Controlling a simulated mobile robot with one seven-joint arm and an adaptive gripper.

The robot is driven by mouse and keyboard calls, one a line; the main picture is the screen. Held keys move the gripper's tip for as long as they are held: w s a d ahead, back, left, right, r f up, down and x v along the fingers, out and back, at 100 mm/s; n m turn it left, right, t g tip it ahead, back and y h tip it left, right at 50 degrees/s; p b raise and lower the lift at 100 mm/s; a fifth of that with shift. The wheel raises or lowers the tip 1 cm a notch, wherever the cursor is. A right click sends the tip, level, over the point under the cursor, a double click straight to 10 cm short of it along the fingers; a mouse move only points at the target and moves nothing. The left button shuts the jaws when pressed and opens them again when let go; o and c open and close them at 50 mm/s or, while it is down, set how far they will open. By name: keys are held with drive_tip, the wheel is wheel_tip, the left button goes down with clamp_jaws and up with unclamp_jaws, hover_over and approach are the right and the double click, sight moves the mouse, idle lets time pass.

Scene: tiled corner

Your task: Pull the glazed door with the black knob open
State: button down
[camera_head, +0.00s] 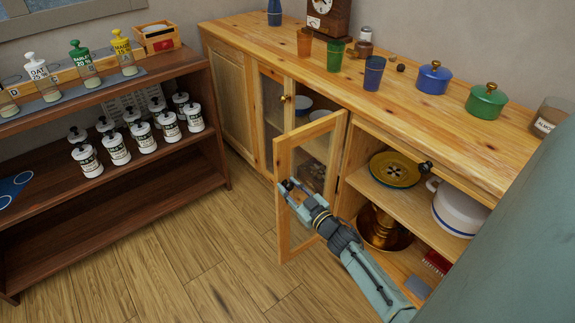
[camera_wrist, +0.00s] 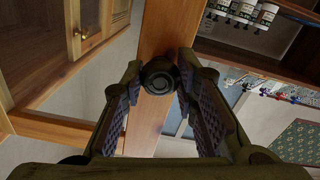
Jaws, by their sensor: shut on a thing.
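The glazed door (camera_head: 283,222), a light wood frame around a glass pane, stands swung out from the cabinet front, and the compartment behind it is exposed. Its wooden stile also shows in the wrist view (camera_wrist: 172,28). The round black knob (camera_wrist: 159,77) sits on that stile, between my fingertips. My gripper (camera_head: 289,187) is at the door's outer edge and shut on the knob. In the head view my gripper covers the knob.
A closed glazed door with a brass knob (camera_head: 285,98) is left of the opening. A dark shelf (camera_head: 120,190) with bottles stands left. Floor (camera_head: 225,255) between is clear.

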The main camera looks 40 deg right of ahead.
sight(284, 159)
drive_tip(key=shift+f, duration=0.1)
drive_tip(key=c, duration=1.2)
unclamp_jaws()
drive_tip(key=shift+c, duration=0.2)
wheel_tip(284, 159, up, 10)
drive_tip(key=shift+r, duration=0.1)
